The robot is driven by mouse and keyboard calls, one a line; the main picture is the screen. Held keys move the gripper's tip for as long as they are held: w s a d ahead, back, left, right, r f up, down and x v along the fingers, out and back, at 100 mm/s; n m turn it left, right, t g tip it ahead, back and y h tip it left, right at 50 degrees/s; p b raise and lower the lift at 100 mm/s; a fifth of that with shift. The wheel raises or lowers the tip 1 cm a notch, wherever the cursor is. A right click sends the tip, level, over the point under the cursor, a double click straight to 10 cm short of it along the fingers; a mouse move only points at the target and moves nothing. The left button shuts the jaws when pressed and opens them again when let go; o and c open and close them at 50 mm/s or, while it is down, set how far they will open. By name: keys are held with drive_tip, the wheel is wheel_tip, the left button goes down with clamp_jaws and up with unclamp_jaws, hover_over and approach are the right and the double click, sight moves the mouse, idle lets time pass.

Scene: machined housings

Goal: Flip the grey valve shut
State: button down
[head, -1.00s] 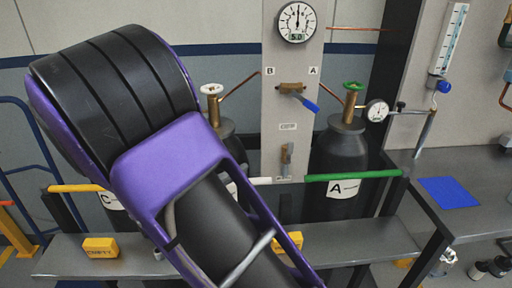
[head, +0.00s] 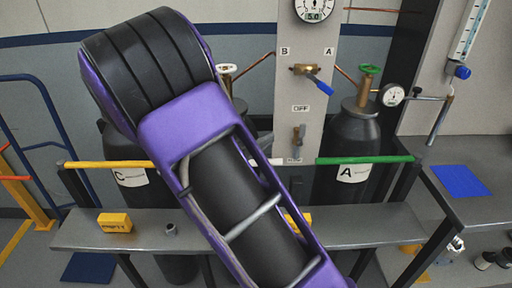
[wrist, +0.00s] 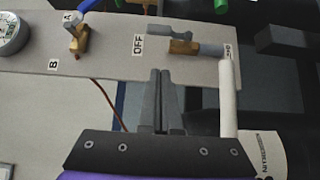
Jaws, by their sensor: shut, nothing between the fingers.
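The grey valve (head: 299,138) is mounted low on the upright grey panel (head: 292,100), under an OFF label (head: 300,108). My gripper (wrist: 160,73) is shut and empty. Its fingertips show just below the valve in the wrist view, apart from it in the picture; the depth gap is hard to tell.
A blue-handled valve (head: 318,84) sits higher on the panel, below a gauge (head: 314,9). A white rail (wrist: 228,100) stands close right of my fingers. A green rail (head: 365,160) and gas cylinder A (head: 349,150) are right of the panel. A bench (head: 360,228) runs in front.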

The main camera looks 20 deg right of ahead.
sight(301, 135)
drive_tip(key=x, duration=0.3)
drive_tip(key=shift+w+d, duration=0.15)
drive_tip(key=shift+d, duration=0.25)
drive_tip(key=shift+s+d, duration=0.2)
drive_tip(key=shift+d, duration=0.35)
drive_tip(key=shift+s+d, duration=0.25)
drive_tip(key=shift+d, duration=0.35)
drive_tip(key=shift+s+d, duration=0.2)
drive_tip(key=shift+d, duration=0.35)
drive_tip(key=shift+w, duration=0.1)
drive_tip(key=shift+d+r+m+y, duration=0.15)
drive_tip(key=shift+m+y, duration=0.15)
